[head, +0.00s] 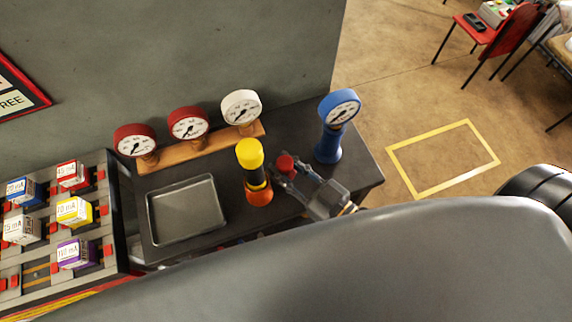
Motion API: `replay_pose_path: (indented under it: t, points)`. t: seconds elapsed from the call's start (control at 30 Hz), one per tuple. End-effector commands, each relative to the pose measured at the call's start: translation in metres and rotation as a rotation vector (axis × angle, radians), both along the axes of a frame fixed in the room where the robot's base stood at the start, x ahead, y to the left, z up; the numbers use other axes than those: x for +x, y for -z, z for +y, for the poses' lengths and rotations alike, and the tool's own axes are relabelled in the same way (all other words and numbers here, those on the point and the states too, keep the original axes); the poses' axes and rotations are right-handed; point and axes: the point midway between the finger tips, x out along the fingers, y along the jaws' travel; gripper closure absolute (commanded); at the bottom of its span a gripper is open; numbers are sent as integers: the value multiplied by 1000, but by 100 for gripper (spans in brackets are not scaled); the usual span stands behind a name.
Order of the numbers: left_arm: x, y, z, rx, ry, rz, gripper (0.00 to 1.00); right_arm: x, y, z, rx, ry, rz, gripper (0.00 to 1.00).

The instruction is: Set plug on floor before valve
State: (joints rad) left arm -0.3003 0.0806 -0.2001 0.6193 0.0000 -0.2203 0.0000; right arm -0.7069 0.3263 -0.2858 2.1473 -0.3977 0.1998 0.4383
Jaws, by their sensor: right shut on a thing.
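My right gripper (288,174) is over the dark table, its fingers pointing up and left in the head view. It is shut on a small round red piece (286,162) between its fingertips; this looks like the plug, though the fingers hide its lower part. Just left of the fingertips stands an upright fitting with a yellow top, black middle and orange base (258,192). I cannot tell whether the fingers touch it. No part is clearly recognisable as the valve. My left gripper is not in view.
A blue gauge (329,145) stands at the table's right end. Red and white gauges (188,124) stand on a wooden strip behind. An empty metal tray (187,237) lies left. A rack (112,206) holds small boxes. A yellow rectangle (443,124) marks clear floor at right.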

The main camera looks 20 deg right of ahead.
Motion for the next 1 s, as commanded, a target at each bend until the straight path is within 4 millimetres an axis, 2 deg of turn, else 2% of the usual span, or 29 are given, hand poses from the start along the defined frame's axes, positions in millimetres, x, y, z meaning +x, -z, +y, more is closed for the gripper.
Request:
replay_pose_path:
  t: [0.03,0.07,0.1,0.63,0.77,1.0]
  points:
    - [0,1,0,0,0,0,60,0,3,0,0,0,0,96]
    - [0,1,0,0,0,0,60,0,2,0,0,0,0,68]
    - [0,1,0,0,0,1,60,0,2,0,0,0,0,65]
    - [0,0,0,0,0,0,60,-2,-1,-1,0,0,2,65]
    - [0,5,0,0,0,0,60,-17,2,-9,-1,0,6,65]
    - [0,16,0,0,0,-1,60,-59,2,-31,-2,0,7,65]
